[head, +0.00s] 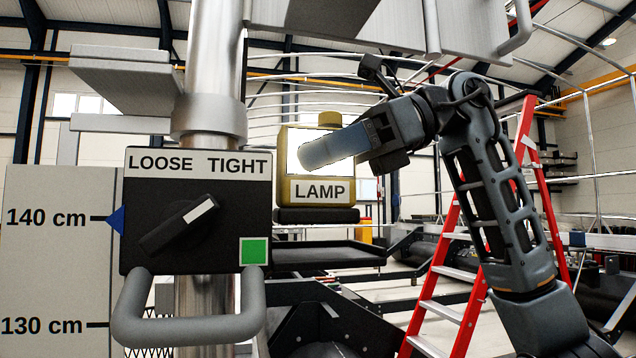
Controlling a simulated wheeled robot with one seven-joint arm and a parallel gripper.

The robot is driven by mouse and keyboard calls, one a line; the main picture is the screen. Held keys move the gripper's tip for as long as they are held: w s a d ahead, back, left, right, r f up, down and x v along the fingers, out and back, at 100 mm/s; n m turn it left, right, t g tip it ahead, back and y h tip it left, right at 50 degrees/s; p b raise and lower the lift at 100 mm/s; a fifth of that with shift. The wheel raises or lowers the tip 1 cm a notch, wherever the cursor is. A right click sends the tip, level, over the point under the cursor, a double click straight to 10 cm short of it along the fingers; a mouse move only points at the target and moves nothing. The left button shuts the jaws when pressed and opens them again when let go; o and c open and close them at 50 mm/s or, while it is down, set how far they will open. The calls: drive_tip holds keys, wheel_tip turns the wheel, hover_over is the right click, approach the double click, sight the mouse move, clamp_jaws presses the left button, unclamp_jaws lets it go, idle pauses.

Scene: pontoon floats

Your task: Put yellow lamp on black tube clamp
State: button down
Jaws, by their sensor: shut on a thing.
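The yellow lamp (320,191) has a pale front face, a label reading LAMP and a yellow cap on top. It is upright, just right of the black tube clamp (225,250). My gripper (322,150) reaches in from the right, is shut on the lamp and covers part of its face. A dark flat block (316,216) shows directly under the lamp; whether they touch is unclear. The clamp is a box on the vertical metal tube (209,90). Its lever (177,226) has its white end toward TIGHT, and a green square shows at lower right.
A height board (55,270) stands left; the clamp's blue pointer (115,219) is at 140 cm. A grey handle (190,330) hangs below the clamp. A dark tray-like shelf (330,256) lies below the lamp. A red ladder (460,265) stands behind my arm.

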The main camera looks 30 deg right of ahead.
sight(277, 201)
drive_tip(key=shift+f+b, duration=0.45)
drive_tip(key=shift+f, duration=0.9)
drive_tip(key=shift+f, duration=0.1)
drive_tip(key=shift+f, duration=0.1)
drive_tip(key=shift+c, duration=2)
unclamp_jaws()
drive_tip(key=shift+r, duration=0.2)
drive_tip(key=shift+d+r, duration=0.1)
drive_tip(key=shift+d, duration=0.25)
drive_tip(key=b+v, duration=0.1)
drive_tip(key=v, duration=0.5)
drive_tip(key=shift+s+d+r, duration=0.2)
drive_tip(key=shift+d, duration=0.1)
